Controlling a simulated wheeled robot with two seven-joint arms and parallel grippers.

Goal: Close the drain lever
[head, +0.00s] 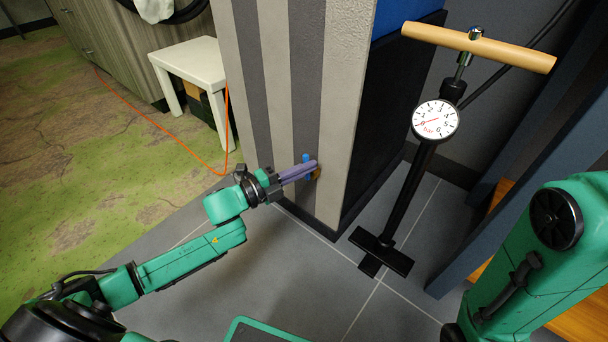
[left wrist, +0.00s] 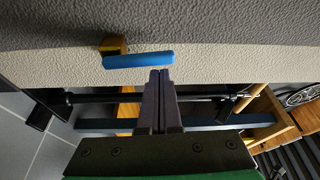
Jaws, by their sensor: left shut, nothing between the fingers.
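The drain lever has a blue handle (left wrist: 140,60) on a brass-coloured valve body (left wrist: 113,44), fixed to a striped beige and grey wall or cabinet side. In the head view the blue handle (head: 306,164) shows just behind my fingertips, with a bit of brass (head: 317,173) beside it. My left gripper (head: 314,166) is shut and empty. In the left wrist view its fingertips (left wrist: 160,73) are right by the right end of the blue handle; I cannot tell whether they touch it. My right gripper is not in view; only my right arm shows at the right edge.
A floor pump with a wooden handle (head: 480,47) and round gauge (head: 435,120) stands right of the striped cabinet (head: 280,90). A small white table (head: 195,62) stands at the upper left. An orange cord (head: 160,130) crosses the green floor. Grey tiles in front are mostly clear.

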